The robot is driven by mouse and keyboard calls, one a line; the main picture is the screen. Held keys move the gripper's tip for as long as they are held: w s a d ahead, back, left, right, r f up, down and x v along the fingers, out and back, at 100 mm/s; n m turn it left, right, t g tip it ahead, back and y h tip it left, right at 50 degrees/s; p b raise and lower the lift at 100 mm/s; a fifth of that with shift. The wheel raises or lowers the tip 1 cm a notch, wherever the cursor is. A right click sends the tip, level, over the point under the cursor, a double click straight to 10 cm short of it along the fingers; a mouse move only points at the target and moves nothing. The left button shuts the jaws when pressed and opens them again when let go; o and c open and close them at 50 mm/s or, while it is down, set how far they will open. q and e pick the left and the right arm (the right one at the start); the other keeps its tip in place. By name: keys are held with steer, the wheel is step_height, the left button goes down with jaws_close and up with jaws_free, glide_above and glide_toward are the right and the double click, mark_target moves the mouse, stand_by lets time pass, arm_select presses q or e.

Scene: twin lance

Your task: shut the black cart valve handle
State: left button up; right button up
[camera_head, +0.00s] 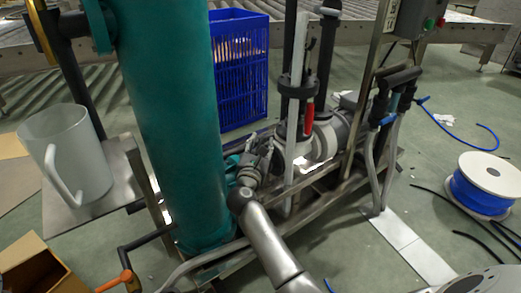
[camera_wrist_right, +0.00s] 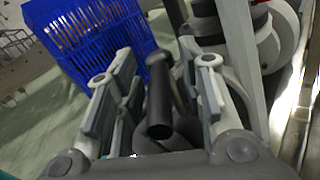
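In the right wrist view a black, round-ended handle (camera_wrist_right: 159,112), which looks like the cart valve handle, lies between the fingers of my right gripper (camera_wrist_right: 157,85). The fingers are apart, one on each side, with gaps visible between them and the handle. In the head view my right gripper (camera_head: 259,162) is at the pipework just right of the large teal cylinder (camera_head: 180,110). I cannot make out the black handle there; the gripper and pipes crowd that spot. My left gripper is not in view.
A red lever (camera_head: 309,116) stands on the piping right of my gripper. A blue crate (camera_head: 240,90) stands behind. A white jug (camera_head: 70,155) sits on a ledge at left. A blue-wound spool (camera_head: 482,187) and loose hoses lie on the floor at right.

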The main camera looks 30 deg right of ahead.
steer(key=shift+w+d, duration=0.1)
steer(key=shift+c, duration=0.3)
jaws_close()
steer(key=shift+r, duration=0.1)
